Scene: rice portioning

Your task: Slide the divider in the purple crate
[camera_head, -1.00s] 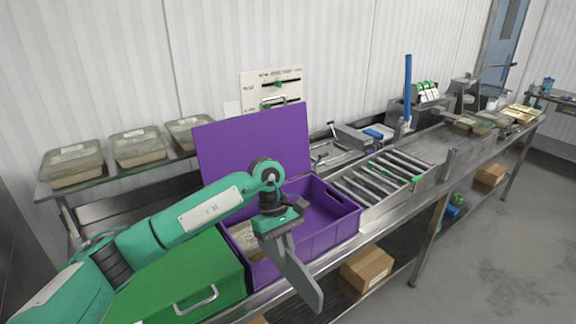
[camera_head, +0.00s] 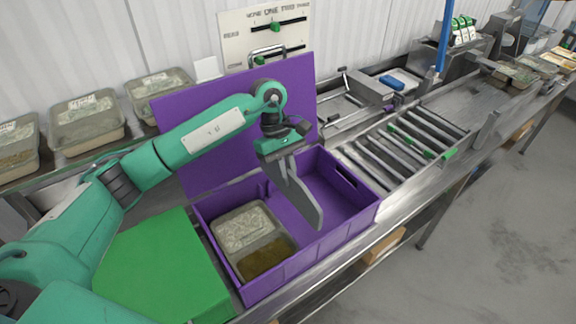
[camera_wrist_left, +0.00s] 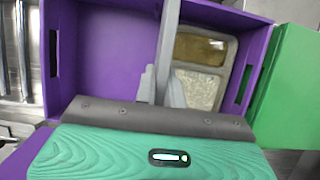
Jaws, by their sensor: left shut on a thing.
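The purple crate (camera_head: 352,222) stands open on the steel bench, with its purple lid (camera_head: 207,117) raised at the back. A grey divider (camera_head: 305,200) is held by my left gripper (camera_head: 284,155) above the crate. In the left wrist view the divider (camera_wrist_left: 167,45) shows edge-on between the two fingers of the left gripper (camera_wrist_left: 160,88). A sealed tray of food (camera_head: 243,232) lies in the left part of the crate; it also shows in the left wrist view (camera_wrist_left: 203,70). The right part of the crate is empty. My right gripper is in neither view.
A green box (camera_head: 160,265) stands against the crate's left side. Several sealed trays (camera_head: 85,122) lie on the back shelf. A roller conveyor (camera_head: 405,145) lies right of the crate. A board with sliders (camera_head: 268,35) stands behind the lid.

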